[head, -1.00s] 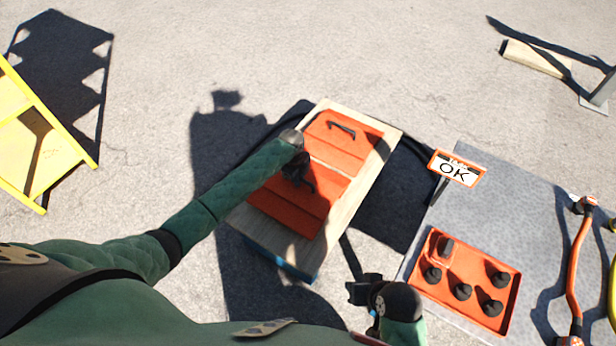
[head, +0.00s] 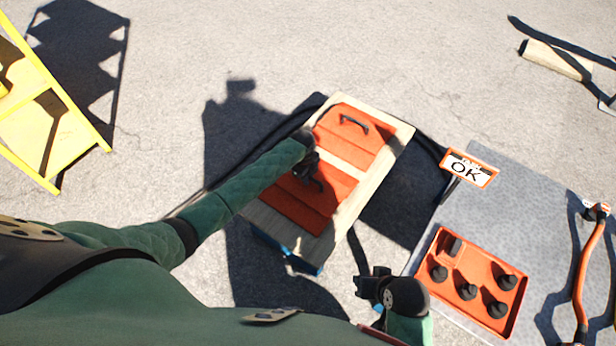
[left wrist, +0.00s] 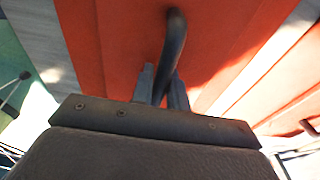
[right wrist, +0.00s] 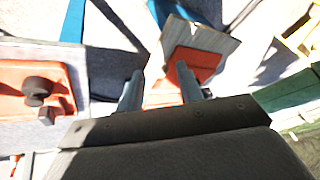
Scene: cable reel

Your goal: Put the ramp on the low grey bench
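The ramp (head: 305,205) is the nearer orange panel on a pale wooden board (head: 392,150). A pale strip separates it from a farther orange panel (head: 350,135) with its own dark handle. My left gripper (head: 308,172) is over the nearer panel. In the left wrist view its fingers (left wrist: 162,90) stand close on both sides of the dark handle (left wrist: 175,40) and appear shut on it. The low grey bench (head: 470,215) is at the right. My right gripper (head: 368,283) is near the bench's left edge; its fingers (right wrist: 160,90) are apart and empty.
An orange tray (head: 437,290) with black knobs lies on the bench, beside an orange cable or bar (head: 582,270). An OK sign (head: 468,168) stands at its far left corner. A yellow frame (head: 60,130) is at the left. The bench's far middle looks clear.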

